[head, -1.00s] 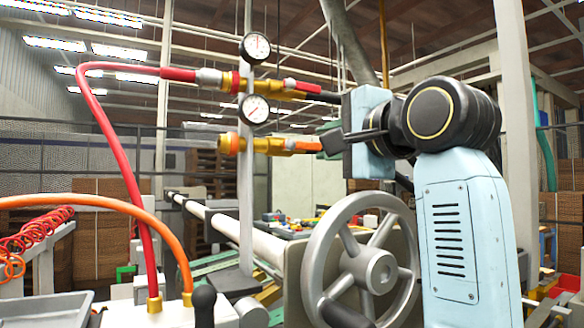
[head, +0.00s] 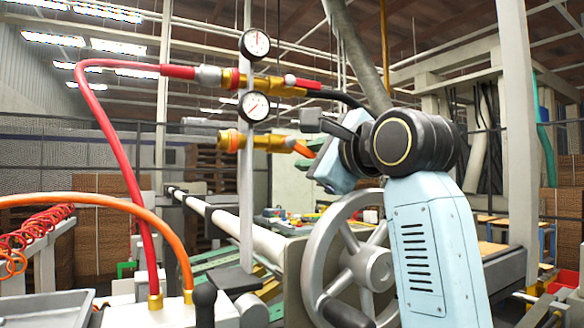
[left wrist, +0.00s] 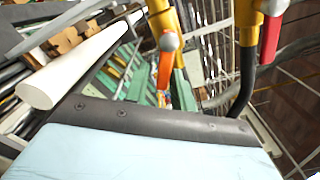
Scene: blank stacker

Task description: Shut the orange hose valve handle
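The orange hose valve (head: 265,142) is a brass body on the lower line, with an orange collar at its left. Its orange handle (head: 303,149) points right and slightly down in the head view. It also shows in the left wrist view as an orange lever (left wrist: 165,72) below a round silver nut. My left gripper (head: 318,124) is just right of and above the handle, seemingly apart from it. Its dark fingers are small and overlap in the head view, so their opening is unclear. The left wrist view shows only its pale blue body and dark edge. My right gripper is out of view.
Above is a second brass valve (head: 270,84) with a red handle (head: 302,82). Two gauges (head: 255,44) sit on a grey post (head: 246,190). Red (head: 120,150) and orange (head: 120,202) hoses arch at left.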

